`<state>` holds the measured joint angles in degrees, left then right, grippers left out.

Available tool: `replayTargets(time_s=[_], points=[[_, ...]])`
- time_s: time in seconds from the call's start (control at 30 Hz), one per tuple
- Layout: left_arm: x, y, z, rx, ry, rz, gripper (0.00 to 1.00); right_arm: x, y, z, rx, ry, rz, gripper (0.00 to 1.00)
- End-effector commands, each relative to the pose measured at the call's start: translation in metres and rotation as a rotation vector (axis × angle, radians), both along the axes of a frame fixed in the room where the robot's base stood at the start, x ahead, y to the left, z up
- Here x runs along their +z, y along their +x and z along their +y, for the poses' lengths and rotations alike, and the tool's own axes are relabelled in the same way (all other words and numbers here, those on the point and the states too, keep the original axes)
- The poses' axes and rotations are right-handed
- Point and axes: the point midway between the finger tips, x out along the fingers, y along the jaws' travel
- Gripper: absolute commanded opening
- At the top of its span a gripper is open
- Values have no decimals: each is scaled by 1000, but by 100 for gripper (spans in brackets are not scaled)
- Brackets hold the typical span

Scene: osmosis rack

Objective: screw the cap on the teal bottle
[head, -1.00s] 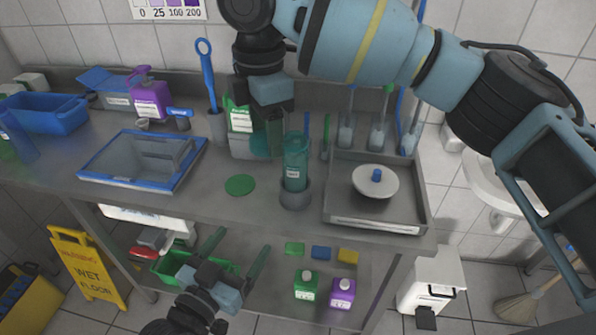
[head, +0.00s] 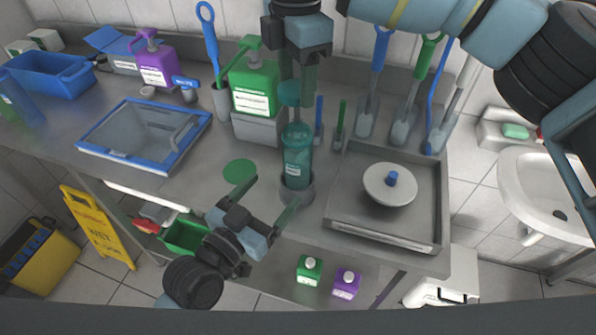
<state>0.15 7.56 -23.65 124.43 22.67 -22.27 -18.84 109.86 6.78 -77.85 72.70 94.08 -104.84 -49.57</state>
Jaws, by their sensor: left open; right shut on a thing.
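The teal bottle (head: 297,163) stands upright in a round grey holder (head: 298,194) near the bench's front edge. My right gripper (head: 297,90) comes down from above and is shut on the teal cap (head: 289,94). The cap is above the bottle's top, slightly to its left in the picture, and looks apart from it. My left gripper (head: 273,193) is open and empty, in front and to the left of the bottle. One of its fingers is close to the holder; whether they touch I cannot tell.
A green disc (head: 239,171) lies left of the bottle. A green pump bottle (head: 254,88) stands behind. A steel tray (head: 345,215) with a white lid (head: 390,185) is at the right. A blue-rimmed bin (head: 110,165) is at the left.

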Motion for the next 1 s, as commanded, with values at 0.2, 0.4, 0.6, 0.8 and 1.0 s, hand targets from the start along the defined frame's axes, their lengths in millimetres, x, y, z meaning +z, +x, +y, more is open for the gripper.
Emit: replayTargets(time_s=[0.2,0.4,0.6,0.8,1.0], points=[[0,11,-7,1,-2,0,80,0,0,0,-1,0,0,34],[1,37,-24,1,-2,-1,80,0,0,0,-1,0,0,34],[1,65,-42,1,-1,0,80,0,0,0,-1,0,0,34],[0,88,-57,1,0,-1,80,0,0,0,-1,0,0,34],[1,99,-64,1,-1,-1,80,0,0,0,-1,0,0,34]])
